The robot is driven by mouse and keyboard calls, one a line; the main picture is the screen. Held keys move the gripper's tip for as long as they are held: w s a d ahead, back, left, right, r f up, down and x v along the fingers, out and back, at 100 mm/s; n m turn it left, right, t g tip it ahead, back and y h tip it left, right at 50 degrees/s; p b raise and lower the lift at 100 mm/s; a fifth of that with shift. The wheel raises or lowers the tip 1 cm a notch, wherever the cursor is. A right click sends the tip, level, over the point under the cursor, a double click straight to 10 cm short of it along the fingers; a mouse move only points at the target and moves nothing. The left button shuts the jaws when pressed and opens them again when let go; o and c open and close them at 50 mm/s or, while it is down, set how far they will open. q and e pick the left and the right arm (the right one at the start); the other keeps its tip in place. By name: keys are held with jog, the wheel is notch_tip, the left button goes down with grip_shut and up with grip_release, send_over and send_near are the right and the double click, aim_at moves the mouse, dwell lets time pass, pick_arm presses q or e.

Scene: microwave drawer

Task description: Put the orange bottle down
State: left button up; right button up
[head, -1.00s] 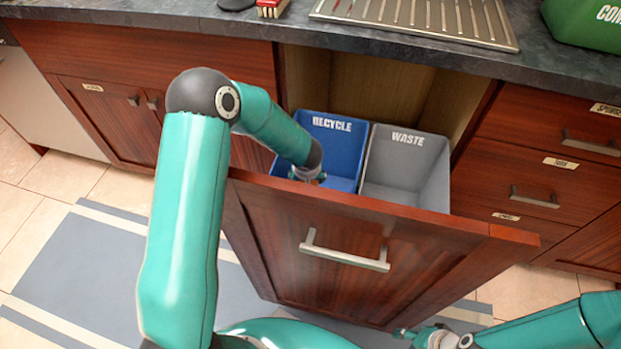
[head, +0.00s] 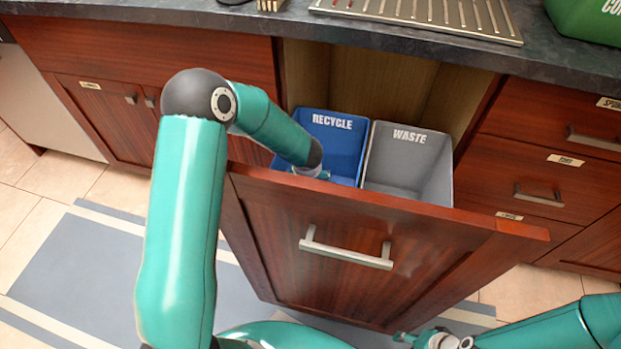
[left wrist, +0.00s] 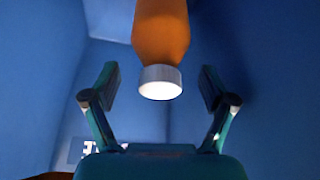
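The orange bottle (left wrist: 161,35) with a white cap (left wrist: 160,83) shows in the left wrist view, cap end toward me, inside the blue recycle bin (head: 345,145). My left gripper (left wrist: 158,90) is open, with one finger on each side of the bottle's cap end and a clear gap to both. In the head view my left arm reaches down into the blue bin, and the bin and drawer front hide the fingers and bottle. Whether the bottle touches the bin floor is unclear. My right gripper (head: 408,337) is low at the bottom edge, its fingers too small to read.
The drawer (head: 340,225) is pulled out, its front panel close to my left arm. A grey waste bin (head: 420,180) stands right of the blue bin and looks empty. A counter with a metal drainer (head: 420,15) and a green container (head: 590,20) lies behind.

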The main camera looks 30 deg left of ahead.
pick_arm(q)
jog(key=shift+f, duration=0.15)
jog(key=shift+r+p, duration=0.3)
jog(key=shift+p, duration=0.3)
jog(key=shift+r+p, duration=0.7)
jog(key=shift+p, duration=0.3)
jog(key=v, duration=1.1)
jog(key=shift+p, duration=0.35)
jog(key=shift+s+r, duration=0.15)
